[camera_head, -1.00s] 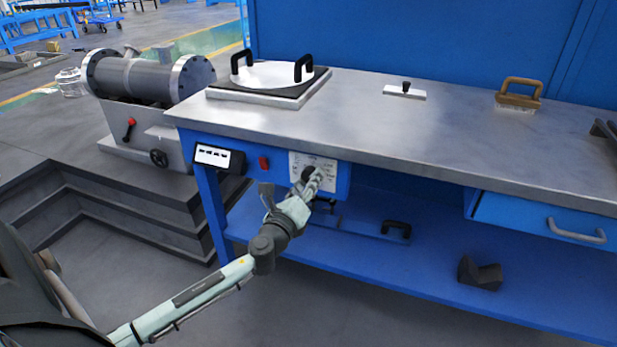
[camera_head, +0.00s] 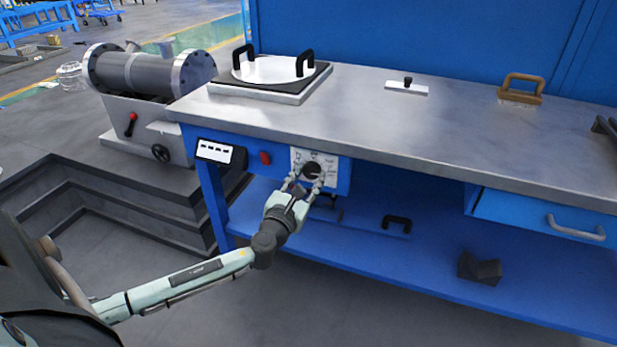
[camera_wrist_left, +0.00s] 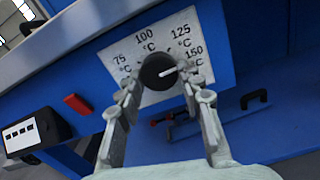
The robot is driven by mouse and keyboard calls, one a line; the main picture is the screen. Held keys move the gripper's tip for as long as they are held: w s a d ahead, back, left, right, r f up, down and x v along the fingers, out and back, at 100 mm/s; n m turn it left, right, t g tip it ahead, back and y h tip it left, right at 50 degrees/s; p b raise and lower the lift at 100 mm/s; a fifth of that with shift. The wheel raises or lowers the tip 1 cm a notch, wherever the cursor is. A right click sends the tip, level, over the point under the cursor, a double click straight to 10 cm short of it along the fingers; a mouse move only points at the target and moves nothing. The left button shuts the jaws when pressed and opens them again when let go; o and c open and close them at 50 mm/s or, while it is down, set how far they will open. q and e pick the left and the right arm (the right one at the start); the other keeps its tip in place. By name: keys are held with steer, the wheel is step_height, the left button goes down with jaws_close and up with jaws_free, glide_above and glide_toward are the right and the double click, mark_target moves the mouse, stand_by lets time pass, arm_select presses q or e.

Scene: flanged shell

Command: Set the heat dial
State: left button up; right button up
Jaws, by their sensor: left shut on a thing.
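The heat dial (camera_head: 312,170) is a round black knob on a white scale plate (camera_head: 328,160) on the front of the blue bench. In the left wrist view the dial (camera_wrist_left: 158,71) has a white pointer line aimed to the right, toward the 150 °C mark. The plate (camera_wrist_left: 150,98) also shows 75, 100 and 125 °C. My left gripper (camera_head: 308,178) is at the dial with one finger on each side, shut on it. Its fingers show in the wrist view (camera_wrist_left: 160,84). My right gripper is not in view.
A red button (camera_head: 265,158) and a small display box (camera_head: 220,153) sit left of the dial. Above is the steel benchtop (camera_head: 440,125) with a round lidded plate (camera_head: 270,72). An open drawer (camera_head: 540,215) and a lower shelf (camera_head: 430,250) lie right and below.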

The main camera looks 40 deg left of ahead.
arm_select(q)
steer(key=shift+m, duration=1.2)
steer(key=o, duration=1.2)
steer(key=shift+c, duration=0.2)
steer(key=shift+s, duration=0.15)
steer(key=v, duration=1.1)
steer(key=shift+s, duration=0.4)
